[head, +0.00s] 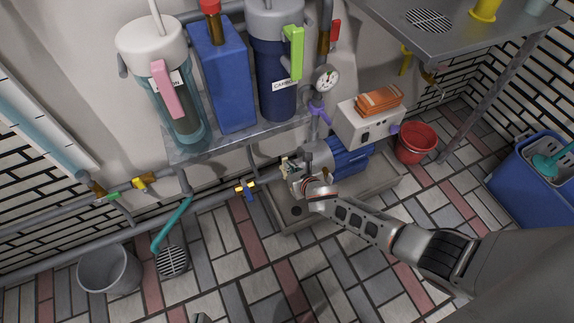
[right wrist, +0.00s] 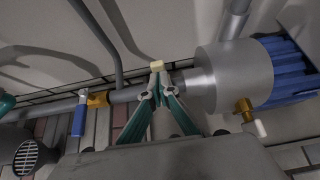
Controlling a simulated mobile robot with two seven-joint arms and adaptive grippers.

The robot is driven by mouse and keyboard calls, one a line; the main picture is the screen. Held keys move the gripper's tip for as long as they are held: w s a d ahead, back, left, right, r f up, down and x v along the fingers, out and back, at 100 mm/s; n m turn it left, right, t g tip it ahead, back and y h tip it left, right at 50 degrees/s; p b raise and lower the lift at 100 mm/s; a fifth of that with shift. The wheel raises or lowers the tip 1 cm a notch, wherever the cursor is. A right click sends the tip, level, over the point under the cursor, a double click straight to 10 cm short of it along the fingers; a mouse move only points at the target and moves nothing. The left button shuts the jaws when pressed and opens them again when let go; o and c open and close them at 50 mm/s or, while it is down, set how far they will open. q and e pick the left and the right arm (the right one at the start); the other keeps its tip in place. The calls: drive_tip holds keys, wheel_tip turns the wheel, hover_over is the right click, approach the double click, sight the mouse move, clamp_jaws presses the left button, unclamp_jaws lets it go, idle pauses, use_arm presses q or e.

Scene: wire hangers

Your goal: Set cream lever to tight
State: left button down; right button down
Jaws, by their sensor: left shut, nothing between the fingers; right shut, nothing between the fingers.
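My right gripper (head: 293,180) reaches in from the right to the pipe beside the blue pump. Its teal-sided fingers (right wrist: 155,92) are shut and empty in the right wrist view. A small cream lever end (right wrist: 157,66) shows just beyond the fingertips, against the pipe; I cannot tell whether they touch. The lever's arm is mostly hidden by the fingers, so its angle is unclear. A second small cream tip (right wrist: 260,128) sits on a brass fitting below the pump's grey end. Only a grey sliver of my left gripper (head: 202,318) shows at the bottom edge.
The blue pump (head: 350,160) stands right of the gripper, on a tray. A blue-handled brass valve (head: 247,188) is on the pipe to the left. Filter housings hang above on a metal shelf. A red bucket (head: 415,143) stands right; open tiled floor lies in front.

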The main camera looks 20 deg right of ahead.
sight(286, 159)
drive_tip(key=shift+w+f, duration=0.1)
drive_tip(key=shift+w, duration=0.35)
drive_tip(key=shift+w+r, duration=0.25)
drive_tip(key=shift+w, duration=0.05)
drive_tip(key=shift+w+r, duration=0.15)
drive_tip(key=shift+w, duration=0.75)
drive_tip(key=shift+s, duration=0.1)
